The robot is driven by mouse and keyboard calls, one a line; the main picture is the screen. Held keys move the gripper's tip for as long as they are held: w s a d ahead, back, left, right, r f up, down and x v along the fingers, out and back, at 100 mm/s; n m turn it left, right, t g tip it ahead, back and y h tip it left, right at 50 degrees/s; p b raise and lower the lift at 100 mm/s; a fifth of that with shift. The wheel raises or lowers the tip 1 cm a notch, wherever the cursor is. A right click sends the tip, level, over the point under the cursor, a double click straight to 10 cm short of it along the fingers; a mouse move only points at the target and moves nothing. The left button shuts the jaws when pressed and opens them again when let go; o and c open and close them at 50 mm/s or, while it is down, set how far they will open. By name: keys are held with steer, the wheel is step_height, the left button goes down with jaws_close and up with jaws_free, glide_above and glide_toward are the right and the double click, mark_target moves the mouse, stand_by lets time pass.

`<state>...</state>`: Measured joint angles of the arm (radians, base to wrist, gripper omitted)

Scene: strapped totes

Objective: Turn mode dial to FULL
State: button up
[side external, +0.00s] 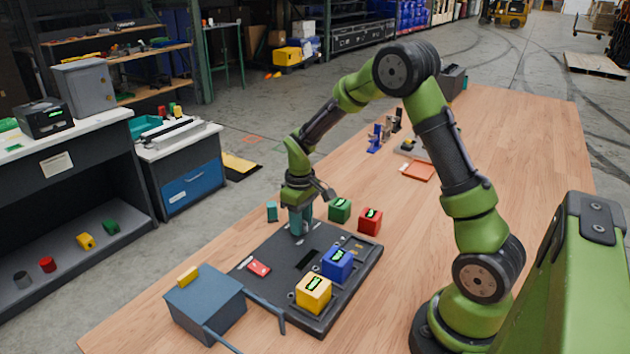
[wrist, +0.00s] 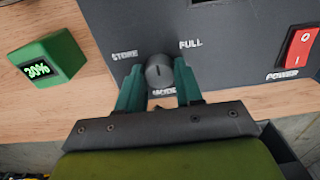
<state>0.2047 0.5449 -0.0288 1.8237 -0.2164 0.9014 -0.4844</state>
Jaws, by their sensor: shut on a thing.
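The mode dial (wrist: 158,73) is a small round dark-grey knob on the dark panel (wrist: 115,25) in the wrist view. STORE is printed at its upper left, FULL at its upper right, and a partly covered MODE label below.
A red power switch (wrist: 299,48) is on the panel. A yellow cube (side external: 314,294) and a blue cube (side external: 338,264) stand on the panel. A green cube (side external: 340,210) and a red cube (side external: 370,221) stand just beyond. A blue-grey box (side external: 205,302) is near the front left.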

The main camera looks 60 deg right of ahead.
steer(key=m, duration=1.1)
steer(key=shift+m, duration=0.4)
stand_by(0.3)
steer(key=o, duration=1)
steer(key=shift+o, duration=0.2)
step_height(320, 180, up, 17)
